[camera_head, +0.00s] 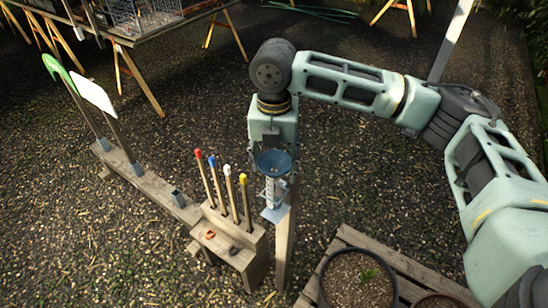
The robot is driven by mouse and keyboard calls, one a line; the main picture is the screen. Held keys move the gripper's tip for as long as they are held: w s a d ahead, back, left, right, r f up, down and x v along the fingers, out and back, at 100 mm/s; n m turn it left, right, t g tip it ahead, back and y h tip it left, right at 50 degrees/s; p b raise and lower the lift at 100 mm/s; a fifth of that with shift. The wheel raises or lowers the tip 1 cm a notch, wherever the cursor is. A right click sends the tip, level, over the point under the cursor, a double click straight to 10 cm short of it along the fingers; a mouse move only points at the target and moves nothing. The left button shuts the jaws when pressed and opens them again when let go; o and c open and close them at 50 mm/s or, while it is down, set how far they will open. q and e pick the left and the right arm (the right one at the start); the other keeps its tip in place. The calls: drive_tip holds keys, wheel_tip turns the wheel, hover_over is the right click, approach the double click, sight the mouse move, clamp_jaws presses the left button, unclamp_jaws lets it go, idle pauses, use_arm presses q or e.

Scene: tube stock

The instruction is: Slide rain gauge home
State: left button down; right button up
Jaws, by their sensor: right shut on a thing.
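The rain gauge is a pale, marked tube with a dark blue funnel top (274,162). It stands upright in front of a wooden post (285,245). A grey metal bracket (273,214) on the post is at the gauge's lower end; I cannot tell whether the tube is inside it or just above it. My right gripper (271,141) reaches down from above and is shut on the gauge near its top. Its fingertips are partly hidden. My left gripper is not in view.
A wooden block with several colour-tipped stakes (238,236) stands close left of the post. A wooden rail (150,183) holds a green-topped marker (62,72) and a white one (92,95). A pallet (340,240) with a plant pot (358,278) is at lower right. Gravel lies open behind.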

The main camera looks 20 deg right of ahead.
drive_tip(key=shift+f, duration=0.6)
drive_tip(key=shift+f, duration=1.45)
drive_tip(key=o, duration=1.7)
